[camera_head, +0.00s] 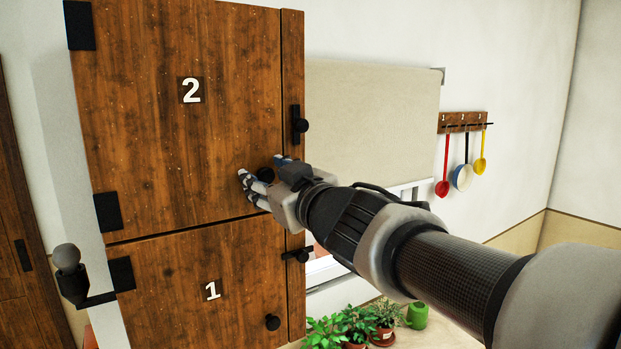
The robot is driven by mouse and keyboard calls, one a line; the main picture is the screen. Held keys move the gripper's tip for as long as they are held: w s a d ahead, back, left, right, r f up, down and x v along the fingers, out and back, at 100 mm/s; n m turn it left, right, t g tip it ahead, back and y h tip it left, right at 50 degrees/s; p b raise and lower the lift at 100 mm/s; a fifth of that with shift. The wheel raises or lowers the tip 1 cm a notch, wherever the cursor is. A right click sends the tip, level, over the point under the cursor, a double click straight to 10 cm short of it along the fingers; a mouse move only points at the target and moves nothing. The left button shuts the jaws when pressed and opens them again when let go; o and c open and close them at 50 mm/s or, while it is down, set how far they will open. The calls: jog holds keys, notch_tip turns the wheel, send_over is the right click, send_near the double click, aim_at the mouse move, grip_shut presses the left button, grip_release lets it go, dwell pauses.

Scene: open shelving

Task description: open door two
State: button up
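Door two (180,120) is the upper wooden door, marked with a white 2, and it looks closed. Black hinges are on its left side, and a black latch with a round knob (299,125) is on the frame strip at its right. My gripper (260,175) is at the lower right part of door two, with its fingers spread apart. A dark round shape between the fingers may be the door's knob, but the fingers hide most of it. I cannot tell whether they grip it.
Door one (200,285) is below, marked 1, with a black knob (272,322) and a latch (298,256). A black bracket with a round top (68,262) sticks out at left. Potted plants (355,325) stand at the bottom. A rack (463,122) of hanging utensils is at right.

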grip_shut()
dwell(0.4)
